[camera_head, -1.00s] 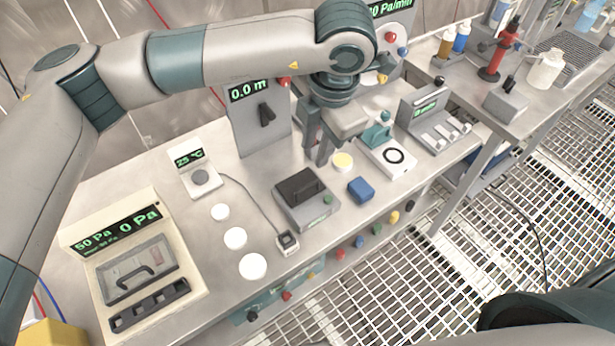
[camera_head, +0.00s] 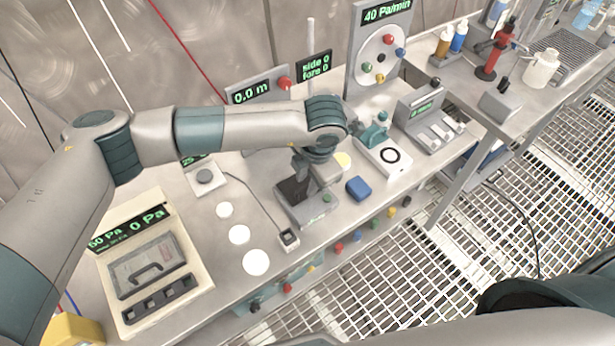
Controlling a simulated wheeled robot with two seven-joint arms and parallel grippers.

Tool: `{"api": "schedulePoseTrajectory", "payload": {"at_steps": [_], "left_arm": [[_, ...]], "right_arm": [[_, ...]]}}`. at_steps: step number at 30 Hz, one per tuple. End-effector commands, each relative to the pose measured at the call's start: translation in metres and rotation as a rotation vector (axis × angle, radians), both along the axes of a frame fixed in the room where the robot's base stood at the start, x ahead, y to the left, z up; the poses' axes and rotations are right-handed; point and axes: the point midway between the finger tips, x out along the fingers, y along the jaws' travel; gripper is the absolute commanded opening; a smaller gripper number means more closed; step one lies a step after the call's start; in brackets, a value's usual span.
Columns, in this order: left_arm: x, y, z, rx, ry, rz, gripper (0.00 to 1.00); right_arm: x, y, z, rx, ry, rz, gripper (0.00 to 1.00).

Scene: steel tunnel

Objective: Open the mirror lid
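A small grey box (camera_head: 312,213) with a dark top stands on the steel bench; it looks like the one with the mirror lid. Its dark lid (camera_head: 287,190) is partly hidden behind my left gripper. My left gripper (camera_head: 303,182) points down at the box, its fingers at or just over the lid. I cannot tell whether they touch it, how far apart they are, or whether the lid is raised. My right gripper is out of view; only part of my dark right arm shows at the lower right.
A blue block (camera_head: 359,188) sits right of the box. A small cabled device (camera_head: 289,239) and white discs (camera_head: 239,234) lie to the left. A cream panel with a handle (camera_head: 150,265) is at far left. A teal-knobbed unit (camera_head: 383,153) stands behind right.

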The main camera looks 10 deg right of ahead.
Motion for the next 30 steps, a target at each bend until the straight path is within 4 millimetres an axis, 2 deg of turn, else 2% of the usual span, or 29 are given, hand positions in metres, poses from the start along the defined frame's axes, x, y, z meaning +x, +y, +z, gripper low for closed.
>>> {"api": "schedulePoseTrajectory", "payload": {"at_steps": [9,12,13,30], "left_arm": [[0.0004,0.0001,-0.002,0.0,0.0,0.001,0.26],[0.0003,0.0001,-0.0018,0.0,0.0,0.001,0.03],[0.0004,0.0,-0.0018,0.0,0.0,0.001,0.0],[0.0004,-0.0001,-0.0014,-0.001,0.0,0.001,0.0]], "right_arm": [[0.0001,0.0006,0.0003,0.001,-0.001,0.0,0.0],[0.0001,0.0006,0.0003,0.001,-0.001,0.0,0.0],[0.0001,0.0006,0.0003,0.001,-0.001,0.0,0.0],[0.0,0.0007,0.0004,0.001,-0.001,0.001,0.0]]}}
